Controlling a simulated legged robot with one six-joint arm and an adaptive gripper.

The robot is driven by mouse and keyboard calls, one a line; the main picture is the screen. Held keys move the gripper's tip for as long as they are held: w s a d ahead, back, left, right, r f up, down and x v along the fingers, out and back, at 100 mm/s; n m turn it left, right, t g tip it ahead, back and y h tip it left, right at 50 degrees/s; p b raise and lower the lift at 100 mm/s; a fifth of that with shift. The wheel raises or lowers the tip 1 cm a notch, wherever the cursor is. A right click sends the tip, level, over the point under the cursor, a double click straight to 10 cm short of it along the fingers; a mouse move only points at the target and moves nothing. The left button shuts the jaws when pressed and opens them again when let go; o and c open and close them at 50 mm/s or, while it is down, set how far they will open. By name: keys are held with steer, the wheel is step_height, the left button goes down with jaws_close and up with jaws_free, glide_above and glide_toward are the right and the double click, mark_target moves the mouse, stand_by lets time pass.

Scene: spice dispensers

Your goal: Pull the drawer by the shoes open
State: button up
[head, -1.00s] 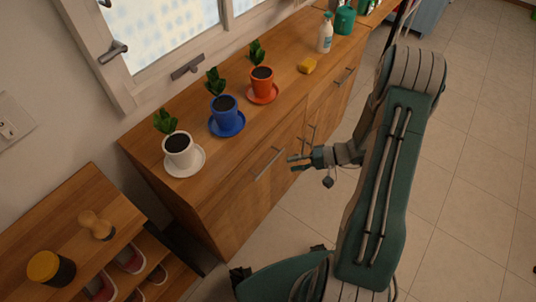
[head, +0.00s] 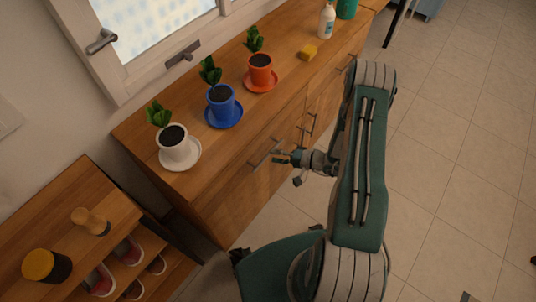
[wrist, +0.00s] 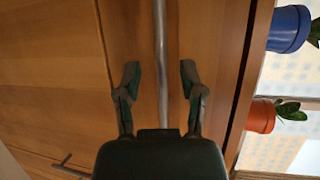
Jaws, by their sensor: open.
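The wooden drawer (head: 236,182) nearest the shoes (head: 125,252) is in the cabinet front under the potted plants and looks closed. Its metal bar handle (head: 265,154) shows in the head view. In the wrist view the handle (wrist: 161,40) runs up the picture between my fingers. My gripper (head: 277,158) is open at the right end of the handle in the head view. In the wrist view my gripper (wrist: 158,76) has one finger on each side of the bar, with gaps to both. I cannot tell how deep the bar sits between them.
White, blue (head: 222,105) and orange pots stand on the cabinet top, with a yellow sponge (head: 308,52) and a spray bottle (head: 327,20). A wooden shoe rack (head: 60,215) stands at lower left. Another handle (wrist: 70,168) shows in the wrist view.

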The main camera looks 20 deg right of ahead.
mark_target(268, 154)
steer(key=shift+x, duration=1.5)
jaws_close()
